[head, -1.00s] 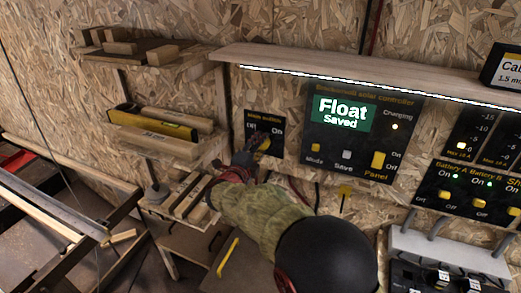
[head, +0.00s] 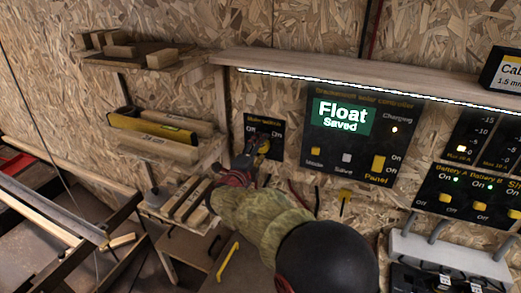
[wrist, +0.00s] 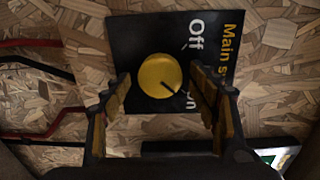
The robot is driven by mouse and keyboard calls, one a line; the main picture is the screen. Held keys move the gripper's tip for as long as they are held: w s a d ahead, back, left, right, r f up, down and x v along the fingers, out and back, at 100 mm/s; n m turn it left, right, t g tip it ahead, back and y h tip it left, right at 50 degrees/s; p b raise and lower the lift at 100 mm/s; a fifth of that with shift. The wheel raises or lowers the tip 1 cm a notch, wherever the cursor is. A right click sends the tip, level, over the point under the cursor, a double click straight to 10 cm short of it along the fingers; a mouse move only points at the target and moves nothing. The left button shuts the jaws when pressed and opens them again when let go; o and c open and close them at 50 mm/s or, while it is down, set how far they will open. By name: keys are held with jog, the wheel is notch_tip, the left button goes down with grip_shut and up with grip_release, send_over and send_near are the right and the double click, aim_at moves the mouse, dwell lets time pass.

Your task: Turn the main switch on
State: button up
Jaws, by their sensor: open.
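The main switch is a black panel (wrist: 139,35) with a round yellow knob (wrist: 159,76) on the chipboard wall. In the wrist view its lettering is turned sideways, with "Off" at upper right and "On" at lower right. The knob's dark pointer line slants to the lower right, toward "On". My gripper (wrist: 161,88) is open, its two fingers standing on either side of the knob with a gap at each side. In the head view my gripper (head: 259,148) is in front of the switch panel (head: 275,126) and partly hides it.
The solar controller (head: 340,150) reads "Float Saved" and sits right of the switch. A wooden shelf (head: 290,65) with a light strip runs above. Wooden racks (head: 160,142) with timber and a yellow level stand at left. Red and black cables (wrist: 35,55) lie beside the panel.

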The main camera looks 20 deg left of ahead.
jog(key=s, duration=1.2)
jog(key=shift+a+r, duration=0.25)
jog(key=shift+a, duration=0.2)
